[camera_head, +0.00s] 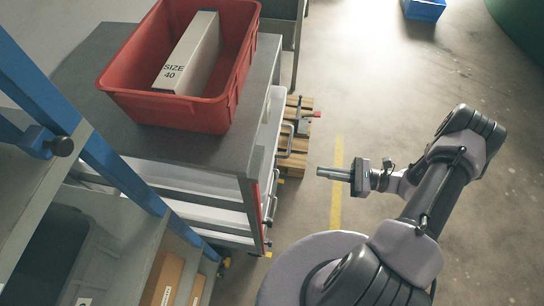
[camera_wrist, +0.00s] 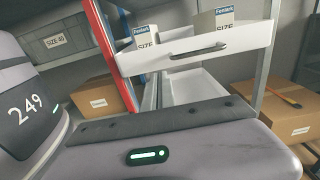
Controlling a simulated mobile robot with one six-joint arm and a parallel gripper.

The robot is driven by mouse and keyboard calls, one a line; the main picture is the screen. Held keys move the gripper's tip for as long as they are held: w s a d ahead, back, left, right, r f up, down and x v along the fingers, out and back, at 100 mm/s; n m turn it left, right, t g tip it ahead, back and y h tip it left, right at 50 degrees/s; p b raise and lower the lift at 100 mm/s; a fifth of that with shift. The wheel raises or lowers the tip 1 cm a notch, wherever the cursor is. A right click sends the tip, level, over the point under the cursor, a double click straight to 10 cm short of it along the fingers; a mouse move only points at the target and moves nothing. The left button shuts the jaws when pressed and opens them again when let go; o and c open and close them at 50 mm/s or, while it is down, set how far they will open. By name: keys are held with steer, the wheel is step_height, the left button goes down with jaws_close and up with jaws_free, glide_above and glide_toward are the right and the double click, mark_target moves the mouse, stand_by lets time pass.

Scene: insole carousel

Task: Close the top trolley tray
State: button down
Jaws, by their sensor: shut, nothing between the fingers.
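The trolley (camera_head: 180,150) stands left of centre in the head view, with a grey top. Its white top tray (camera_head: 274,110) sticks out from the right side, with its handle (camera_head: 287,141) facing my arm.
A red crate (camera_head: 221,112) holding a SIZE 40 box (camera_head: 190,55) sits on the trolley. A lower handle (camera_head: 272,209) shows below. A blue-posted rack (camera_head: 100,160) stands at left. A pallet (camera_head: 299,110) lies behind the handle. The floor right of the yellow line is open.

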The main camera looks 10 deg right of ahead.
steer(key=b, duration=0.2)
glide_toward(270, 162)
steer(key=a+r, duration=0.3)
steer(key=a, duration=0.2)
steer(key=shift+s+a+r, duration=0.1)
steer(key=shift+s+a, duration=0.05)
steer(key=shift+a, duration=0.3)
steer(key=shift+a, duration=0.1)
steer(key=x, duration=0.4)
